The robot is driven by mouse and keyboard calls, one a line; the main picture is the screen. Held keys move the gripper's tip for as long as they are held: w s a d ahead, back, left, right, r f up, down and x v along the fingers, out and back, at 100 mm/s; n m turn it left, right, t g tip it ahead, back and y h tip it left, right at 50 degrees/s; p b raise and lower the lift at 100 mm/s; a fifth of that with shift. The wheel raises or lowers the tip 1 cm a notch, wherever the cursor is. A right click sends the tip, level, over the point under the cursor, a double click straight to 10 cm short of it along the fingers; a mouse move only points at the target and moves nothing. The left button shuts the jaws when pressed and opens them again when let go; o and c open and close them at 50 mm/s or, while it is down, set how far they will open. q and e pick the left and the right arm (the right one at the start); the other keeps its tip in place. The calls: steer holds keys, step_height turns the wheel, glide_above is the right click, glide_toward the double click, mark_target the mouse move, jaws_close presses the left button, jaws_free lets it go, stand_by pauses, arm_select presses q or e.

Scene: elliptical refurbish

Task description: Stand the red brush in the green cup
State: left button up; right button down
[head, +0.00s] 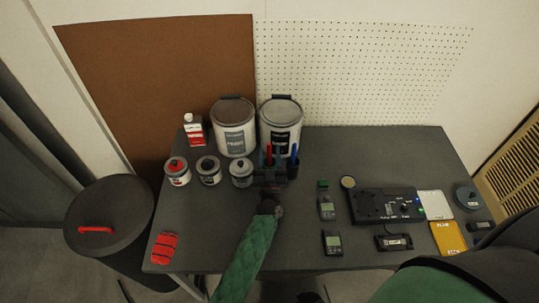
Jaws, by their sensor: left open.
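A slim upright red handle (269,154), which looks like the red brush, stands just behind my left gripper, near the middle of the table. A teal upright piece (279,152) and a dark blue one (295,154) stand to its right. My left gripper (270,175) is open, right in front of the red handle. It hides the lower end of the handle and most of what holds it. A dark holder (292,170) shows at the right; I cannot tell whether it is the green cup. My right gripper is out of view.
Two large paint cans (233,143) (281,112) stand behind. Several small cans (241,180) and a red-white bottle (194,130) are left. A red striped block (164,247) lies front left. Meters (332,243), a black device (384,208) and a yellow case (447,238) fill the right.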

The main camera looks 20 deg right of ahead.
arm_select(q)
steer(key=shift+s+f, duration=0.2)
steer(key=shift+b+v, duration=0.6)
steer(key=shift+v, duration=0.45)
steer(key=s+a+b, duration=0.3)
steer(key=s, duration=0.9)
steer(key=shift+a, duration=0.3)
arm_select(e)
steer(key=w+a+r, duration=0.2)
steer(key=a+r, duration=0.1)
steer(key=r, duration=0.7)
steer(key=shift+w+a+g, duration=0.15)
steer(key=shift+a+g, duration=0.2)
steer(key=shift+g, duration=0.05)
